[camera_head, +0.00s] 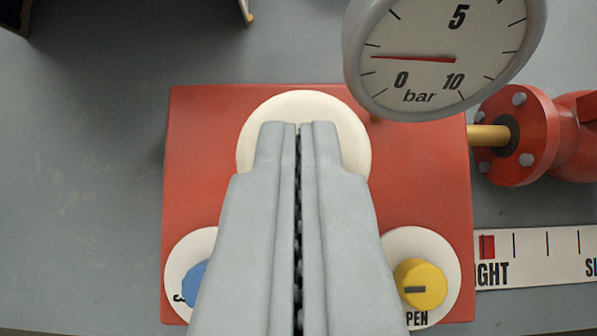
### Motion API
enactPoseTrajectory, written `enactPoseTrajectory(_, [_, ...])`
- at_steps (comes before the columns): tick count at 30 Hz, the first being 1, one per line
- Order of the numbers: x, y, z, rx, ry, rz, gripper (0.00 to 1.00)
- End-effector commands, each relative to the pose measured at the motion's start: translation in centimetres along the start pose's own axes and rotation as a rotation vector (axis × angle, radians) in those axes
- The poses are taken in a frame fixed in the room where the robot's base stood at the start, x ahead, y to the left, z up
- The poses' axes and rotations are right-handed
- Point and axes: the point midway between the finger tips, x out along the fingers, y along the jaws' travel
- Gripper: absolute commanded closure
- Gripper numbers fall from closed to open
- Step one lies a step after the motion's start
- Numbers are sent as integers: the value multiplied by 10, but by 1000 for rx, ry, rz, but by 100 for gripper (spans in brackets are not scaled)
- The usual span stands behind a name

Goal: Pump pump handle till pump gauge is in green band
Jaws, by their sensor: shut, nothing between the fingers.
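My gripper (301,128) is shut and empty. Its fingertips lie in front of a round cream-white disc (302,104) at the top of a red box (420,170); I cannot tell whether they touch it. No pump handle can be clearly made out; I cannot tell whether the disc belongs to it. A round white gauge (425,35) in a grey rim stands at the upper right, marked 0, 5, 10 and bar. Its red needle points left, a little above the 0 mark. Its top is cut off by the picture edge. No green band is clearly visible.
A blue knob (195,284), partly hidden by my gripper, and a yellow knob (421,283) sit on white discs at the box's lower corners. A red flanged pipe fitting (520,135) is at right, above a white scale strip (540,256).

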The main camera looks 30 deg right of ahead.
Motion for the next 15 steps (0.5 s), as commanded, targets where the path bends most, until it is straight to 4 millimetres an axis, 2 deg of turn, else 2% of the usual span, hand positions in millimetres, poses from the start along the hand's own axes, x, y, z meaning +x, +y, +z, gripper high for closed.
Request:
enactPoseTrajectory(3, [3, 0, 3, -2, -12, 3, 100])
enactPoseTrajectory(8, [-11, 2, -8, -2, -7, 2, 100])
enactPoseTrajectory(12, [-33, 6, -24, -1, -1, -1, 100])
enactPoseTrajectory(15, [-55, 5, -23, -2, 0, -3, 100])
